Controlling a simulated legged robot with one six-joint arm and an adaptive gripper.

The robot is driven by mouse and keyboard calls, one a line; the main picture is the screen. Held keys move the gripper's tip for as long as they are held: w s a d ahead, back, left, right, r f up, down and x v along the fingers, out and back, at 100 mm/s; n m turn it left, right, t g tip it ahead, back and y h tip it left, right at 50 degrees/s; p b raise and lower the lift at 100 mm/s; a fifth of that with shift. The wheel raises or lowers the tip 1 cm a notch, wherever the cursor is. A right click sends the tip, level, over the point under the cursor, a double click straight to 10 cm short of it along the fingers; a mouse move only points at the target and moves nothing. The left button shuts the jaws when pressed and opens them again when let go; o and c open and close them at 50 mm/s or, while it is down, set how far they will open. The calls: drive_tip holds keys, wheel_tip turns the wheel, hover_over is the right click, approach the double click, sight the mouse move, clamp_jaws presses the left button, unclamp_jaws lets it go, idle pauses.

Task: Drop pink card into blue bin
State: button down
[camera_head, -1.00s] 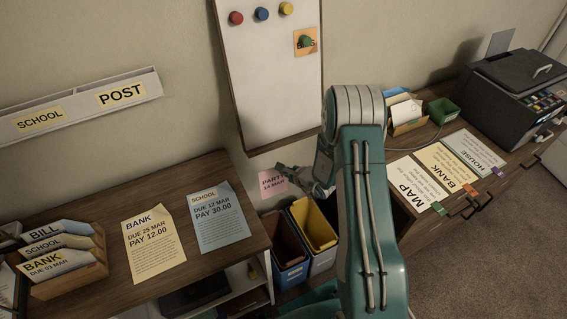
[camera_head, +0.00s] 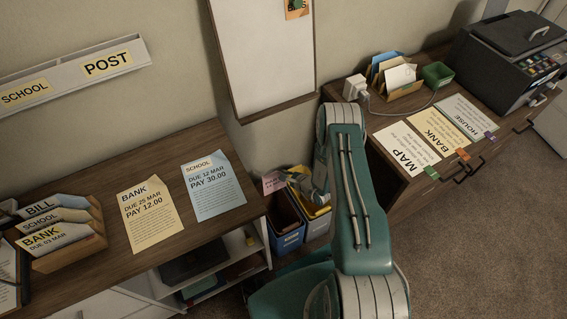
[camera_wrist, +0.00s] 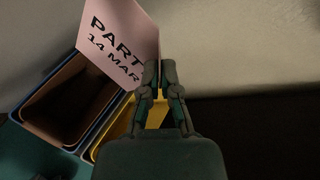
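The pink card (camera_head: 271,184), printed PARTY 14 MAR, is held at its edge by my gripper (camera_head: 287,177). In the wrist view the pink card (camera_wrist: 120,45) extends up and left from the closed fingertips (camera_wrist: 158,72). The blue bin (camera_head: 287,241) stands on the floor between the two desks; its blue rim and brown inside (camera_wrist: 65,105) show in the wrist view. The card appears above the bins and covers part of the blue bin's rim in the wrist view. How high it is above the rim I cannot tell.
A bin with a yellow inside (camera_head: 318,224) stands right beside the blue bin, below my gripper. The left desk (camera_head: 160,165) with letters and the right desk (camera_head: 395,160) flank the bins. A whiteboard (camera_head: 265,55) hangs on the wall behind.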

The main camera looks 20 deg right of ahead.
sight(281, 183)
drive_tip(key=shift+s+f, duration=0.35)
drive_tip(key=shift+f, duration=0.35)
drive_tip(key=shift+s+f, duration=0.35)
drive_tip(key=shift+f, duration=0.3)
drive_tip(key=shift+f, duration=2.05)
wheel_tip(281, 183, down, 10)
drive_tip(key=shift+r, duration=0.15)
idle(1.5)
drive_tip(key=c, duration=0.7)
unclamp_jaws()
